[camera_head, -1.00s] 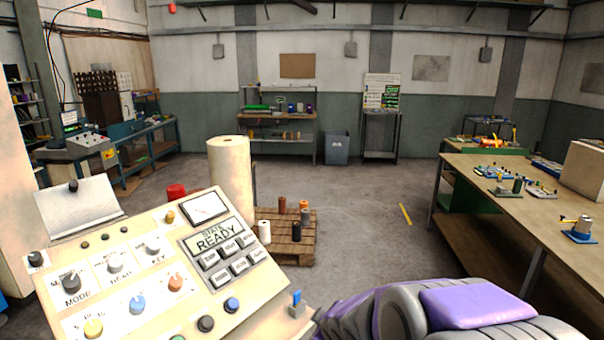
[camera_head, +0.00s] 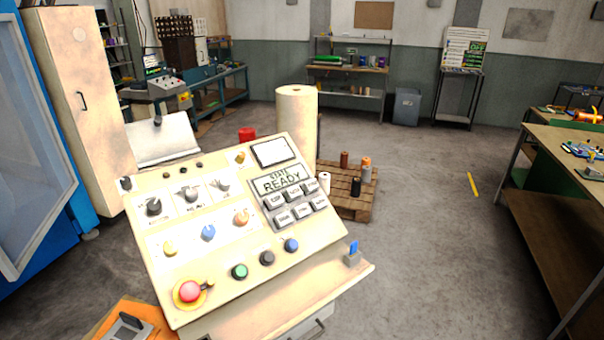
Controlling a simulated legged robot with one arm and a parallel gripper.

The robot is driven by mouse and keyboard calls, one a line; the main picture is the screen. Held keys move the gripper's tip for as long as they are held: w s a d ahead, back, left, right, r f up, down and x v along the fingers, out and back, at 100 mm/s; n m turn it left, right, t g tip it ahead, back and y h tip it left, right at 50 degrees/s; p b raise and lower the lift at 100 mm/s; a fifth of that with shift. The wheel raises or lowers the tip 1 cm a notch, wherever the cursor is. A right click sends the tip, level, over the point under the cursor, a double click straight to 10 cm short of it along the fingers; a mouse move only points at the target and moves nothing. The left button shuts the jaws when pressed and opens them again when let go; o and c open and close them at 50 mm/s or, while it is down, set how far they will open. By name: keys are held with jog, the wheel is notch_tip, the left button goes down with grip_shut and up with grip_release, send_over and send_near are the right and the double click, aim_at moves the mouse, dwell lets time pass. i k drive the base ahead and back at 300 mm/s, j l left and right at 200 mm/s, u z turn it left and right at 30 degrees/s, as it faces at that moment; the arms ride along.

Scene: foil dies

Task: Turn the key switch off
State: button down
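The control console (camera_head: 172,296) stands left of centre with its sloped cream panel facing me. In its upper row are a black mode knob (camera_head: 153,207), a grey selector (camera_head: 190,194) and the grey key switch (camera_head: 222,186), whose label read KEY in the earlier frame. The key switch is too small to tell its exact position. The display (camera_head: 283,180) reads READY. My gripper is not in view, and nothing is seen touching the panel.
A red emergency stop (camera_head: 190,291) sits at the panel's lower left, beside green (camera_head: 240,271), black and blue buttons. A blue-framed glass door (camera_head: 35,150) and cream cabinet (camera_head: 85,100) stand at left. A pallet (camera_head: 345,205) is behind; open floor lies right.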

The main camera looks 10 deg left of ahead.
aim_at(225, 182)
jog(key=u, duration=1.25)
